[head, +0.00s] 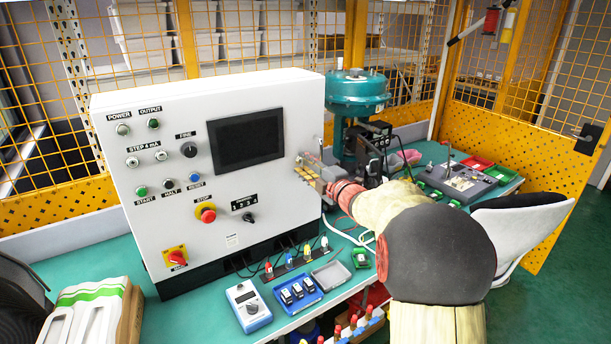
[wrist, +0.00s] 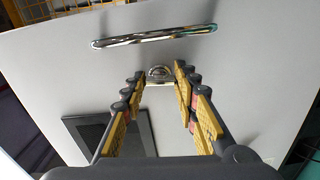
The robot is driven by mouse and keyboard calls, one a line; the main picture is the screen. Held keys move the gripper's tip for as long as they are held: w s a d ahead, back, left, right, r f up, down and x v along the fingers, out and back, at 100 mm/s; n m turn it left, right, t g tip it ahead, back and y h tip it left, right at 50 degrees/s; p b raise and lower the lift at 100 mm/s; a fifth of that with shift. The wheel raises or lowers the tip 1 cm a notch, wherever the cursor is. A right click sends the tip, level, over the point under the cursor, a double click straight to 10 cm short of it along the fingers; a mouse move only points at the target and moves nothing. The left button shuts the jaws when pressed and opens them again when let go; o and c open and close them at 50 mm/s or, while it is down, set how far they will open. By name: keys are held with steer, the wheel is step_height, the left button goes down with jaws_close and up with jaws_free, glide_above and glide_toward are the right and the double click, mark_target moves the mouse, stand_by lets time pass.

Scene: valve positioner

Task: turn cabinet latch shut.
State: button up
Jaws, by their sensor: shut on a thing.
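The white control cabinet (head: 215,165) stands on the bench with its front face toward me. In the wrist view a small metal latch (wrist: 160,73) shows on the white face, between my fingertips. My gripper (wrist: 160,77) has its yellow-padded fingers on either side of the latch, shut on it. In the head view my gripper (head: 314,174) is at the cabinet's right edge, right of the dark screen. My gripper hides the latch there, so I cannot tell its angle from that view.
A long metal bar handle (wrist: 155,36) lies beyond the latch. The dark screen (head: 246,139) is to the left. A teal valve actuator (head: 357,95) stands behind my arm. Blue tray (head: 293,294) and grey tray (head: 331,275) lie on the bench below.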

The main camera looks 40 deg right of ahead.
steer(key=shift+f+n+b, duration=0.1)
steer(key=shift+n+b, duration=0.5)
steer(key=o, duration=0.9)
steer(key=s, duration=1.2)
steer(key=shift+a, duration=0.4)
